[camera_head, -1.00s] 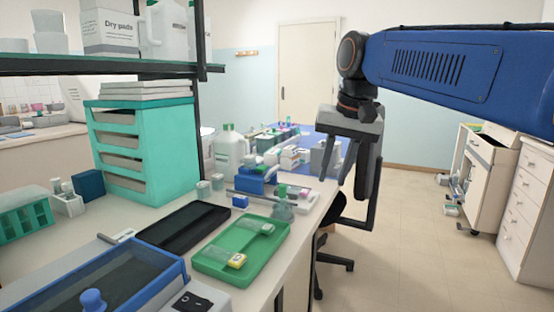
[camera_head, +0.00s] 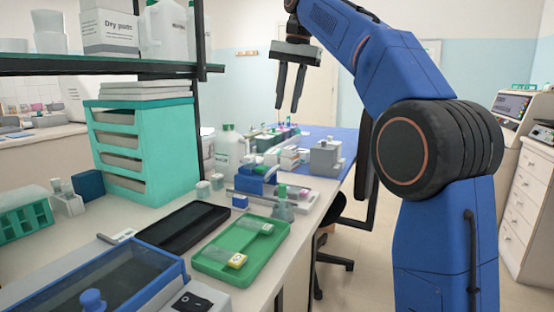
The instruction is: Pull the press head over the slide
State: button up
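My gripper (camera_head: 288,108) hangs in the air above the far part of the bench, fingers pointing down. Its two fingers are apart with nothing between them. A blue device (camera_head: 257,174) stands on the bench below, beside a long grey bar; it may hold the press head, but it is too small to tell. I cannot tell whether a slide lies at the blue device.
A black tray (camera_head: 178,232) lies left of the green one. A white jug (camera_head: 230,150), a small flask (camera_head: 283,208) and a grey boxy device (camera_head: 325,158) stand near the blue device. A shelf (camera_head: 110,65) overhangs the left side. Floor is open to the right.

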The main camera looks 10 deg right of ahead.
send_near(260, 176)
jog(key=d+f, duration=0.3)
jog(key=f, duration=0.1)
jog(key=shift+d, duration=0.3)
grip_shut()
dwell(1.5)
